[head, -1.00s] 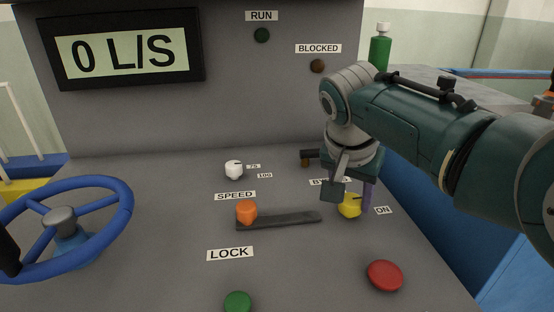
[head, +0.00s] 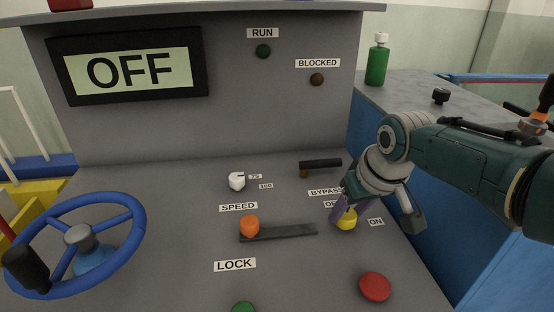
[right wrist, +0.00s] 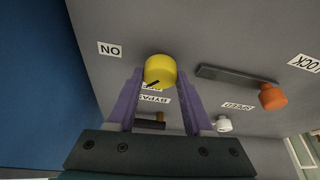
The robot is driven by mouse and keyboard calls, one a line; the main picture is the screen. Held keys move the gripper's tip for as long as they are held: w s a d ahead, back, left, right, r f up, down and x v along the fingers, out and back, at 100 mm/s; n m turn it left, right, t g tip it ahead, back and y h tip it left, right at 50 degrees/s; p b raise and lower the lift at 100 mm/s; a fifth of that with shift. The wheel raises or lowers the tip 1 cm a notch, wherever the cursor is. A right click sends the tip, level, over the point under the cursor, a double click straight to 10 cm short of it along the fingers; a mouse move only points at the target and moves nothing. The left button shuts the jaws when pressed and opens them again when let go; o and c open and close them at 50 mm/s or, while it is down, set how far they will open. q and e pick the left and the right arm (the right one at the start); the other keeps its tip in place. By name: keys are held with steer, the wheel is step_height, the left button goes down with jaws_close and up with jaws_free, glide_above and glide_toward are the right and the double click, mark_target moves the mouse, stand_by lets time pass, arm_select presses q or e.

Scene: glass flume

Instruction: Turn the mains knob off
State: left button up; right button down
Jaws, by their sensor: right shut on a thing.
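The yellow knob (head: 346,221) sits on the sloping grey panel between a partly covered OFF label (head: 331,204) and an ON label (head: 376,222). I take it for the mains knob; no mains label shows. My right gripper (head: 347,212) is shut on it from above, its purple fingers around the knob. In the right wrist view the yellow knob (right wrist: 160,69) sits between the two fingertips, with a dark mark pointing down-left. The display (head: 131,69) reads OFF. My left gripper is not in view.
A black lever (head: 320,163) stands close behind the gripper. An orange knob (head: 249,226) on a dark slot, a white knob (head: 236,181), a red button (head: 375,286) and a blue handwheel (head: 130,215) share the panel. A green bottle (head: 377,65) stands on the right-hand bench.

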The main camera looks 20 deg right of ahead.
steer(key=n, duration=0.1)
steer(key=n+y+b, duration=0.1)
steer(key=n, duration=0.1)
steer(key=shift+d+f+n, duration=0.15)
steer(key=shift+n, duration=0.15)
steer(key=shift+n+g+y+b, duration=0.4)
steer(key=shift+n+y+b, duration=0.4)
steer(key=shift+n+b, duration=0.8)
steer(key=shift+n, duration=0.3)
steer(key=shift+c, duration=1.5)
jaws_free()
steer(key=shift+r, duration=0.25)
